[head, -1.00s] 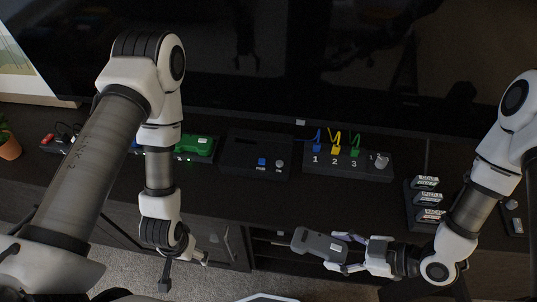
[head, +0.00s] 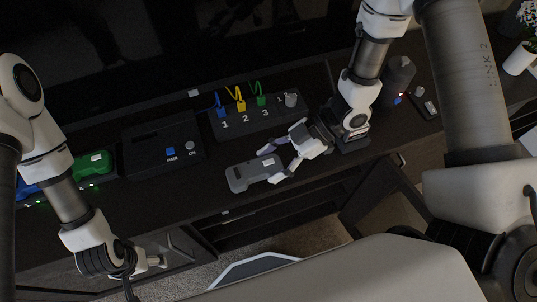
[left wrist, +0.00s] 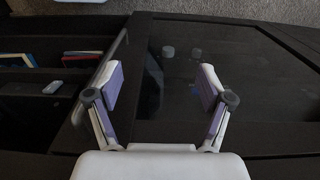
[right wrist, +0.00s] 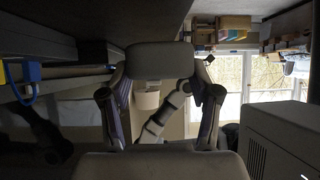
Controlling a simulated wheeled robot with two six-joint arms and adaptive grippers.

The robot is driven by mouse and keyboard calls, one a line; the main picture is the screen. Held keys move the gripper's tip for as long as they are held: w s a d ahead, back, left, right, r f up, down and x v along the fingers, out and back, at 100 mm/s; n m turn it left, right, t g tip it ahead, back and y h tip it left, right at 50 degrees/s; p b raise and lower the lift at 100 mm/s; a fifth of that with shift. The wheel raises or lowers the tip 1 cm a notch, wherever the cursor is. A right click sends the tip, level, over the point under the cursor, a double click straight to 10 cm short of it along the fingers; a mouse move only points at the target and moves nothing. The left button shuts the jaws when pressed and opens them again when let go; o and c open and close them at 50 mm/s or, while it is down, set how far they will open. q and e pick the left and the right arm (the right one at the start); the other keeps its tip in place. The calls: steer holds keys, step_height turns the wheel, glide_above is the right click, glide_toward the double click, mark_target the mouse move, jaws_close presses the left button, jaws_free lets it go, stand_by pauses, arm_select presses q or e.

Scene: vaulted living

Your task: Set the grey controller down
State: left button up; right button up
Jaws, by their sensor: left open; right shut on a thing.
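The grey controller (head: 252,174) is at the front part of the dark TV cabinet top (head: 205,185) in the head view. My right gripper (head: 281,166) is shut on its right end. In the right wrist view the controller (right wrist: 160,60) sits between the fingertips. I cannot tell whether it touches the cabinet top or hovers just above it. My left gripper (head: 145,270) is low at the left, in front of the cabinet. It is open and empty, and the left wrist view shows its spread fingers (left wrist: 160,90) facing a dark glass door.
Behind the controller stands a black switch box (head: 255,118) with blue, yellow and green cables. A black console (head: 163,146) with a blue button is left of it, then a green controller (head: 92,163) on a dock. A dark cylinder (head: 398,75) stands at the right.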

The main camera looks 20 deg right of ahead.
steer(key=w, duration=0.4)
steer(key=shift+d+f, duration=0.15)
steer(key=shift+f, duration=0.2)
step_height(320, 180, down, 3)
steer(key=shift+f, duration=0.15)
steer(key=o, duration=1.3)
steer(key=p+v, duration=0.1)
steer(key=v, duration=0.6)
steer(key=shift+d+r, duration=0.2)
